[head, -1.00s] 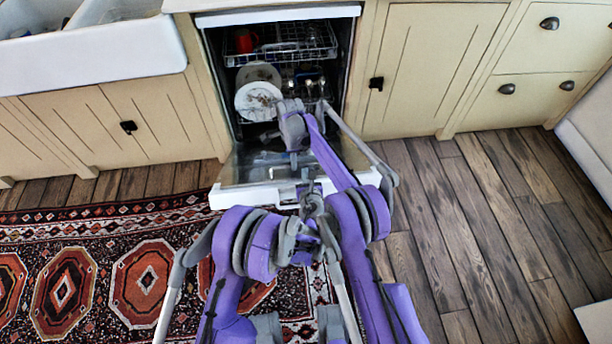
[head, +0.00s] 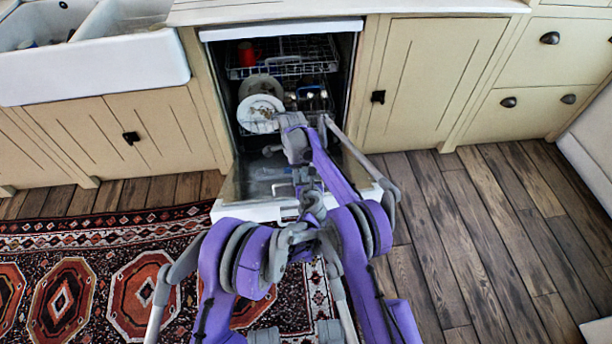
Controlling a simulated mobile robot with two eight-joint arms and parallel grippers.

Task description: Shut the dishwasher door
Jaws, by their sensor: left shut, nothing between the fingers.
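The dishwasher (head: 281,29) is set into the cream cabinets, and its interior shows. Its door (head: 245,211) is folded down and open, with the white edge toward me; my arms hide its middle and right part. My right arm reaches over the door, its grey wrist by the opening; its gripper (head: 305,188) seems to point down over the door, its fingers not clear. My left gripper (head: 312,207) is shut and empty near the door's front edge, partly lost among the arm links. I cannot tell whether either touches the door.
The upper rack (head: 300,58) holds a red cup (head: 246,54); plates (head: 261,113) stand in the lower rack. A patterned rug (head: 130,285) lies at left. The wooden floor at right (head: 480,235) is clear. A white sink (head: 95,65) is at upper left.

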